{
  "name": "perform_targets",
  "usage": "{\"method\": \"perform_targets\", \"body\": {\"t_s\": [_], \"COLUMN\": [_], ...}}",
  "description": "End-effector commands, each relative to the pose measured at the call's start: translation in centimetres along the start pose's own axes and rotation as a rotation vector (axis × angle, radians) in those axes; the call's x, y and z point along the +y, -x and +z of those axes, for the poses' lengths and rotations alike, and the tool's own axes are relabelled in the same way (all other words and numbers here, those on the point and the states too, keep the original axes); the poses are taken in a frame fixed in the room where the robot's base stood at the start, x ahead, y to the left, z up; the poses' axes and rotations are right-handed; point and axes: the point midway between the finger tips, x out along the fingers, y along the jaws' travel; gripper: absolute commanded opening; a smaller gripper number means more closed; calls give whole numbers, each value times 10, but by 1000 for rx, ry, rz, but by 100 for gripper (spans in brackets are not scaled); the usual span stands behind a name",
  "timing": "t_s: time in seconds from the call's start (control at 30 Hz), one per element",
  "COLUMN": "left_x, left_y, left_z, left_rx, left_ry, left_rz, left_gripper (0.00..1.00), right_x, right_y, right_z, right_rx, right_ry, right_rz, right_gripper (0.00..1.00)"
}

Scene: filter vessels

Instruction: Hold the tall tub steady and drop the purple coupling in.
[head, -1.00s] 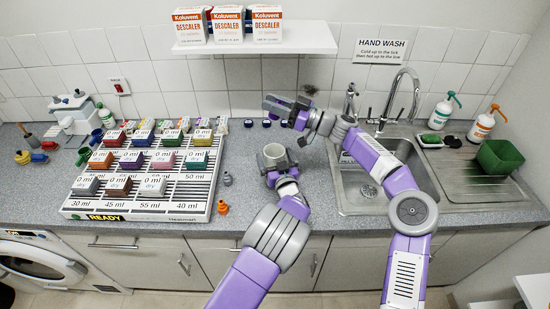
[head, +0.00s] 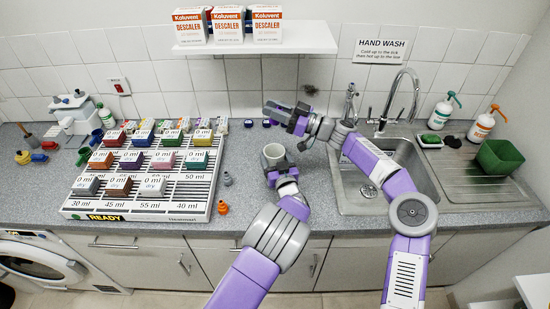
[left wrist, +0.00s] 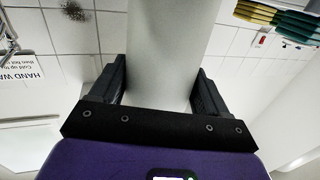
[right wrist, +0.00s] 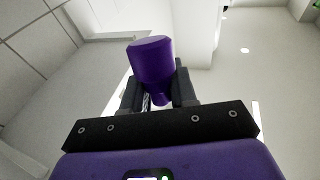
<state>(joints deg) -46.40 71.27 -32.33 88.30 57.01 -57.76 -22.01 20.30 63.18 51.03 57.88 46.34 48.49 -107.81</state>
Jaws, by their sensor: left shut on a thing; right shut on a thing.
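The tall tub (head: 273,151) is a pale grey-white, open-topped vessel standing upright on the counter in the middle of the head view. My left gripper (head: 279,171) is shut around its body. In the left wrist view the tub (left wrist: 165,45) fills the space between the two fingers. My right gripper (head: 276,111) is shut on the purple coupling (right wrist: 152,60), which sticks out beyond the fingertips in the right wrist view. In the head view this gripper appears above the tub's mouth in the picture, apart from the tub. The coupling cannot be made out clearly there.
A slatted rack (head: 212,183) with several coloured blocks and volume labels stands left of the tub. A grey fitting (head: 227,179) and an orange fitting (head: 222,208) lie beside it. The sink (head: 352,200) is to the right. A shelf (head: 310,37) with descaler boxes hangs behind.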

Motion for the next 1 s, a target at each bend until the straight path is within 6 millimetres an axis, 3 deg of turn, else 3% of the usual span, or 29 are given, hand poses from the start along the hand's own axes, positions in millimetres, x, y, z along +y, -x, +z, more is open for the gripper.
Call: {"method": "perform_targets", "body": {"t_s": [1.0], "left_x": [0], "left_y": [0], "left_z": [0], "left_rx": [0], "left_ry": [0], "left_rz": [0], "left_gripper": [45], "right_x": [0], "right_y": [14], "right_z": [70], "right_rx": [1], "right_ry": [-1], "right_rz": [-1], "right_gripper": [0]}}
